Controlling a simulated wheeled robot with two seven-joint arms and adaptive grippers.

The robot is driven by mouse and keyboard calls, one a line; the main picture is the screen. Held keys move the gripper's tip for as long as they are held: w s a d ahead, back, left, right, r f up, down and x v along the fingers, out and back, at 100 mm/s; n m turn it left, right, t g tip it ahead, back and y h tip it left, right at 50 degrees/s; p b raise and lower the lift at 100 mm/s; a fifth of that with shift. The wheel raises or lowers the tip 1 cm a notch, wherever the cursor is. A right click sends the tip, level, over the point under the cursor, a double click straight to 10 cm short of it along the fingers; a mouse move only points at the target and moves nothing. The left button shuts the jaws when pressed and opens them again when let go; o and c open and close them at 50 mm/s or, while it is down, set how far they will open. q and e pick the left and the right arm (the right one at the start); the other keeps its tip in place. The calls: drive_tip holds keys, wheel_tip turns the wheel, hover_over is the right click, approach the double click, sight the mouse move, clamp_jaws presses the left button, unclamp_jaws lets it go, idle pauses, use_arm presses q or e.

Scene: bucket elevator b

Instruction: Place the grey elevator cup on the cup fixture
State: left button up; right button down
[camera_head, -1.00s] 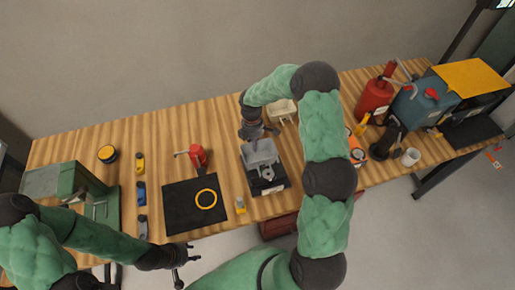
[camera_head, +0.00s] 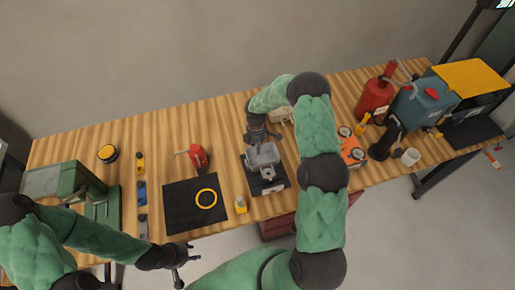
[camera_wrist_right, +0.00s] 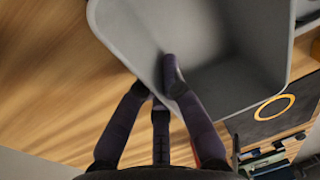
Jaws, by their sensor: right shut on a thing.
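The grey elevator cup (camera_head: 262,154) is at the middle of the bench in the head view, over the back part of the cup fixture (camera_head: 272,187). The fixture is a dark base with grey metal parts, partly hidden by the cup. My right gripper (camera_head: 260,136) is shut on the cup's far wall. In the right wrist view, the cup (camera_wrist_right: 235,45) fills the top, with one finger of the right gripper (camera_wrist_right: 157,82) inside its wall and the others outside. I cannot tell whether the cup touches the fixture. My left gripper (camera_head: 184,263) is open and empty in front of the bench.
A black mat (camera_head: 180,215) with a yellow ring (camera_head: 206,199) lies left of the fixture. A small yellow item (camera_head: 241,204) stands between them. An orange device (camera_head: 352,150) stands to the right, past my right arm.

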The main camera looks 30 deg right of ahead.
drive_tip(key=c, duration=1.4)
unclamp_jaws()
drive_tip(key=shift+f, duration=0.1)
drive_tip(key=r, duration=0.4)
drive_tip(key=w+r, duration=0.1)
drive_tip(key=r, duration=0.7)
drive_tip(key=shift+w+d+r, duration=0.15)
drive_tip(key=shift+w, duration=0.1)
